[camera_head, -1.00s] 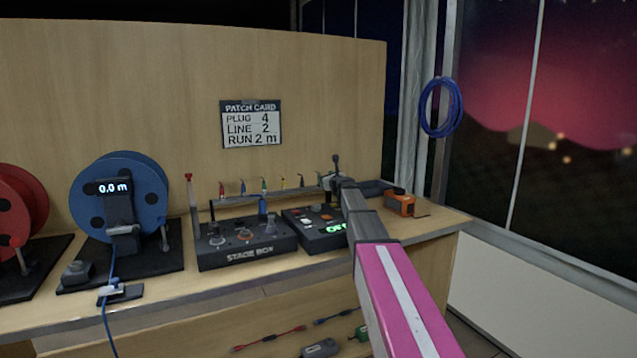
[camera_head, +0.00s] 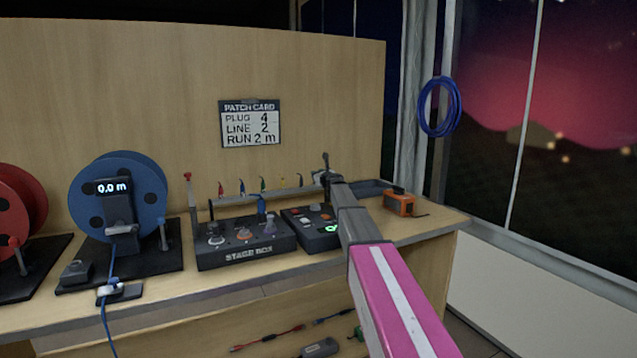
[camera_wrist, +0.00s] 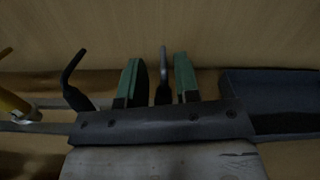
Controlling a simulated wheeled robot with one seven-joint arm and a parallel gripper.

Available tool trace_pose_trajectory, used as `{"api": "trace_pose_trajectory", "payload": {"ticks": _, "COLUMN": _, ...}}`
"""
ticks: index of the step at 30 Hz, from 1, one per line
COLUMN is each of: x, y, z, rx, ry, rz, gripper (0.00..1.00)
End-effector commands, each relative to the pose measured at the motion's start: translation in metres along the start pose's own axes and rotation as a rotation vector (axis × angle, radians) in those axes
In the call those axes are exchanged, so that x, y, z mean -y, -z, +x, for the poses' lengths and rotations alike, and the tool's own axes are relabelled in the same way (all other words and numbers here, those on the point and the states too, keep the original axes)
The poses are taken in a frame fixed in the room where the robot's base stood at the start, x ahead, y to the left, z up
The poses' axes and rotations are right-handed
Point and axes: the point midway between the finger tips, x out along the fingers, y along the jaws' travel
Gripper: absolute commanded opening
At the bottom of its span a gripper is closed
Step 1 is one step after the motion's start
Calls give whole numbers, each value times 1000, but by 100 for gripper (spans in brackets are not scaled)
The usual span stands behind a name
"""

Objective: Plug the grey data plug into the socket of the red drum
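The red drum (camera_head: 22,200) stands on a dark base at the left edge of the head view, partly cut off; I cannot make out its socket. My gripper (camera_head: 323,172) is at the right end of the plug rack (camera_head: 283,195). In the wrist view its two green fingers (camera_wrist: 158,72) stand apart on either side of a thin dark-grey upright piece (camera_wrist: 163,78), which looks like the grey plug or its lead. Gaps show on both sides of it, so the fingers look open. A black hooked lead (camera_wrist: 72,78) stands left of the fingers. The lower plug body is hidden.
The blue drum (camera_head: 120,195) reads 0.0 m. The stage box (camera_head: 245,242) and a button box (camera_head: 312,226) stand before the rack. An orange device (camera_head: 400,203) is at right. A yellow plug (camera_wrist: 14,104) is left in the wrist view. The patch card (camera_head: 251,124) hangs behind.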

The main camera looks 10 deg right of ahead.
Motion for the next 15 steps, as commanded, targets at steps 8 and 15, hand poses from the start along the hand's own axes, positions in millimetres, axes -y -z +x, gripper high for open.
{"api": "trace_pose_trajectory", "payload": {"ticks": 8, "x": 0, "y": 0, "z": 0, "rx": 0, "ry": 0, "rz": 0, "gripper": 0}}
{"api": "trace_pose_trajectory", "payload": {"ticks": 15, "x": 1, "y": -1, "z": 0, "rx": 0, "ry": 0, "rz": 0, "gripper": 0}}
